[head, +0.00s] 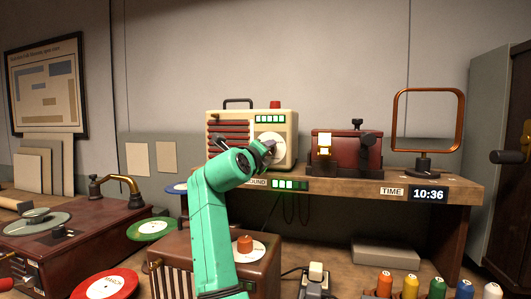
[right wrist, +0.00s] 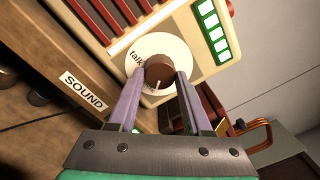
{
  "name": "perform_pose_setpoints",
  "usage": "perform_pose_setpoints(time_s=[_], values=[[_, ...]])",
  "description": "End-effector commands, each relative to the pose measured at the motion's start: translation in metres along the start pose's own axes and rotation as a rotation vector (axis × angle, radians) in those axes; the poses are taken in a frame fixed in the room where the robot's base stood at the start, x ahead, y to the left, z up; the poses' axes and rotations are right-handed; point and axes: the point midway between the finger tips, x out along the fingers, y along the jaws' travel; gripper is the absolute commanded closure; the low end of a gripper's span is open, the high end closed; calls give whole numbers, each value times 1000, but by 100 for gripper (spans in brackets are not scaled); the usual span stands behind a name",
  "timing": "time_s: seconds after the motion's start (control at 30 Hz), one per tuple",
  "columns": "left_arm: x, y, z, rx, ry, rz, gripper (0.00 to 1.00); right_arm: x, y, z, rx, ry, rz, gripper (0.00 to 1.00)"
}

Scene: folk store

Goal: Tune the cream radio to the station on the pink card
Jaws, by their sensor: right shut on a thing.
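The cream radio (head: 289,124) stands on the wooden shelf, with a red grille and a lit row of green bars. Its brown tuning knob (right wrist: 158,67) sits on a white dial (right wrist: 184,50) in the right wrist view; the word "talk" is readable there. A pale mark on the knob points toward the bottom of that view. My right gripper (right wrist: 162,79) is shut on the knob, one finger on each side. In the head view my right gripper (head: 266,153) partly covers the dial. I cannot make out a pink card. My left gripper is not in view.
The shelf edge (head: 350,188) carries a SOUND meter (head: 290,184) with some green bars lit, and a clock reading 10:36 (head: 428,195). A dark red box (head: 345,152) stands right of the radio. A brown radio (head: 180,262), a record player (head: 70,245) and coloured pegs (head: 411,287) lie below.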

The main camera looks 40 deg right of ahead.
Motion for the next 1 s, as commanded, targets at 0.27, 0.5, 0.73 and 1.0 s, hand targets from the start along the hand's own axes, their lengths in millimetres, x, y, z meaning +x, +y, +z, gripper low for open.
perform_pose_setpoints(time_s=[0.27,0.5,0.73,1.0], values=[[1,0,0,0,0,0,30,1,4,-3,131,17,9,100],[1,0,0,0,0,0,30,1,4,-3,172,20,9,100],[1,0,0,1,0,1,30,1,4,-3,175,21,10,100],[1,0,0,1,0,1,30,1,4,-2,174,19,8,21]])
